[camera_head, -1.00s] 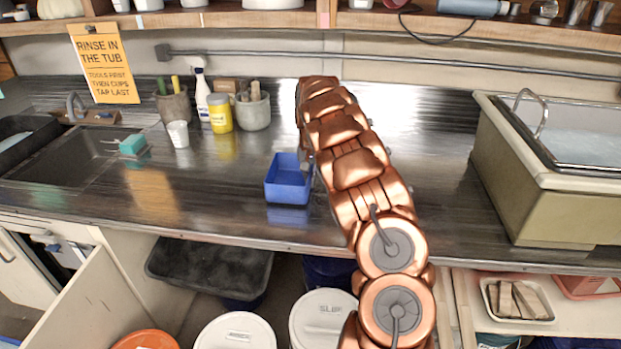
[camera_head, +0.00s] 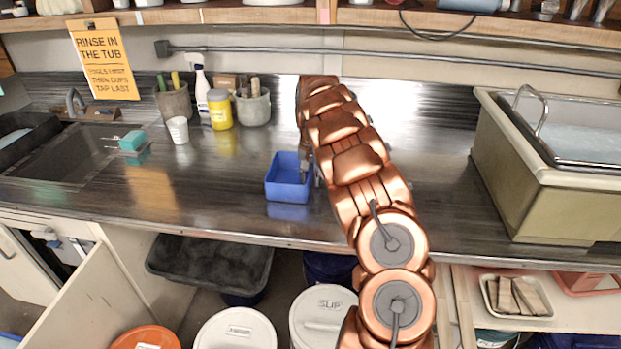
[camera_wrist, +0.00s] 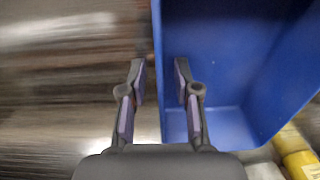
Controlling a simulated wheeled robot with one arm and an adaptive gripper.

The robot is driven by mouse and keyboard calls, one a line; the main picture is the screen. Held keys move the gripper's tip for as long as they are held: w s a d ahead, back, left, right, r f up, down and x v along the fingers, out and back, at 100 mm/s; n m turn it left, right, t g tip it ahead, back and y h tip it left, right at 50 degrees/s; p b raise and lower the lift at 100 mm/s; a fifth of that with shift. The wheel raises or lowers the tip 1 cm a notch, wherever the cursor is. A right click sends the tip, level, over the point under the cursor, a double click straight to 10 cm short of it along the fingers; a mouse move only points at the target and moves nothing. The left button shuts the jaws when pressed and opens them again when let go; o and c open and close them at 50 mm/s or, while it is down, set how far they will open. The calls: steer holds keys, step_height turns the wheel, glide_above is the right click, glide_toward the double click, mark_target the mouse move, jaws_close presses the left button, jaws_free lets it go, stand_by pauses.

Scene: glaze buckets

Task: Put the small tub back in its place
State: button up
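The small tub, a blue open rectangular tub (camera_head: 289,190), stands on the metal counter left of my arm, and its inside looks empty. In the wrist view the blue tub (camera_wrist: 225,50) fills the right half. My gripper (camera_wrist: 160,80) has one finger inside the tub and one outside, with a side wall between them. A gap shows between the fingers and the wall, so it looks open. In the head view my gripper is mostly hidden behind my arm at the tub's right side.
Cups, a spray bottle (camera_head: 202,90) and a yellow jar (camera_head: 220,110) stand behind the tub. A sink (camera_head: 60,155) lies at left, a large basin (camera_head: 545,180) at right. A grey tray (camera_head: 210,262) and lidded buckets (camera_head: 322,315) are below.

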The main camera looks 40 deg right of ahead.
step_height(320, 180, up, 12)
steer(key=b, duration=0.3)
stand_by(0.5)
steer(key=shift+s+r, duration=0.1)
steer(key=shift+r, duration=0.05)
